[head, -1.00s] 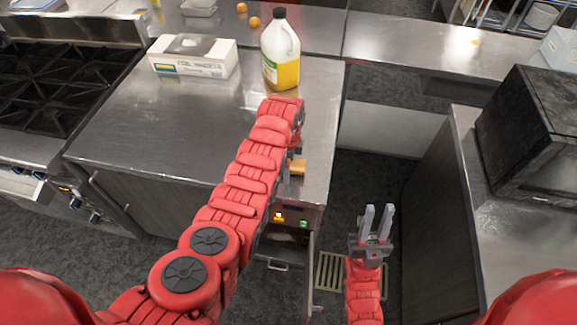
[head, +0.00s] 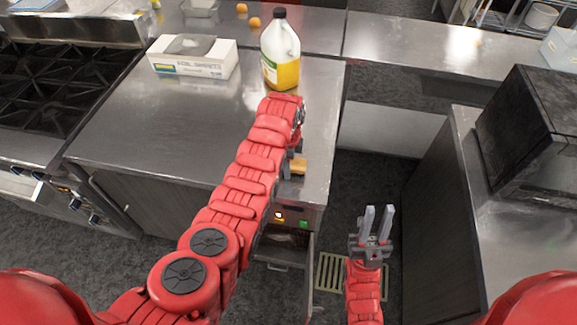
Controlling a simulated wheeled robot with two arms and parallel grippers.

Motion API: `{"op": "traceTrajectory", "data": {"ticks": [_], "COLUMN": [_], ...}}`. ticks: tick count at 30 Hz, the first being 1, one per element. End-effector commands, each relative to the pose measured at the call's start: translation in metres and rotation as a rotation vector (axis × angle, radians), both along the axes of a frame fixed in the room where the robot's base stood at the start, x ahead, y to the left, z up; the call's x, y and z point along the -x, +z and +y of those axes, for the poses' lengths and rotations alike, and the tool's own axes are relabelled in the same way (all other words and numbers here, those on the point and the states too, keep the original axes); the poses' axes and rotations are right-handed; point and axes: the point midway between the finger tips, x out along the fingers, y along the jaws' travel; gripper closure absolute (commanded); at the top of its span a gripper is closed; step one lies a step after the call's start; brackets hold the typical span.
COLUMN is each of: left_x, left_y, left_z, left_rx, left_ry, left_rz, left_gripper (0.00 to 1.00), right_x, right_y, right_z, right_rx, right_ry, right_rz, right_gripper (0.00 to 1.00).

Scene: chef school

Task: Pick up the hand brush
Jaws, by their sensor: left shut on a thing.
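The hand brush shows as a small tan wooden piece (head: 299,167) near the right edge of the steel counter, mostly hidden by my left arm. My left gripper (head: 291,169) is at that piece, pointing down beside the arm's wrist, and is shut on it. The fingers are largely hidden, and the bristles cannot be made out. My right gripper (head: 377,222) is open and empty, over the floor gap to the right of the counter.
A jug with yellow liquid (head: 281,52) and a foil sheets box (head: 193,57) stand at the back of the counter (head: 150,130). A stove (head: 60,80) is at left. A black oven-like box (head: 535,135) sits on the right counter. An open drawer or door (head: 308,270) hangs below.

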Motion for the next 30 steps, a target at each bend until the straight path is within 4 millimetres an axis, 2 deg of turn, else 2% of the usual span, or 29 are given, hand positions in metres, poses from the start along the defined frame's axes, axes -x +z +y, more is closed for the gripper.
{"op": "traceTrajectory", "data": {"ticks": [4,7,9,12,13,15,23,24,26,30], "left_x": [-0.001,-0.002,0.011,0.024,0.030,0.043,0.100,0.108,0.110,0.121], "left_y": [0.009,0.026,0.032,0.033,0.036,0.046,0.049,0.048,0.039,0.039], "left_z": [0.000,0.000,-0.004,-0.009,-0.010,-0.015,-0.033,-0.036,-0.037,-0.040], "left_rx": [0.002,0.003,0.000,0.002,0.000,0.000,-0.001,-0.001,-0.002,-0.004], "left_ry": [0.000,0.001,-0.001,-0.002,-0.002,-0.002,-0.004,-0.004,-0.001,0.001], "left_rz": [-0.006,-0.011,-0.002,-0.005,0.001,0.001,0.002,0.001,0.000,-0.001], "left_gripper": [0.98,0.98,0.98,0.98,0.98,0.98,0.98,0.98,0.98,0.98], "right_x": [0.000,0.000,0.000,0.000,0.000,0.000,0.000,0.000,0.000,0.000], "right_y": [-0.013,-0.029,-0.013,-0.008,0.000,0.027,0.087,0.091,0.083,0.087], "right_z": [0.000,0.000,0.000,0.000,0.000,0.000,0.000,0.000,0.000,0.000], "right_rx": [0.000,0.000,0.000,0.000,0.000,0.000,0.000,0.000,0.000,0.000], "right_ry": [0.000,0.000,0.000,0.000,0.000,0.000,0.000,0.000,0.000,0.000], "right_rz": [0.000,0.000,0.000,0.000,0.000,0.000,0.000,0.000,0.000,0.000], "right_gripper": [0.73,0.73,0.73,0.73,0.73,0.73,0.73,0.73,0.73,0.73]}}
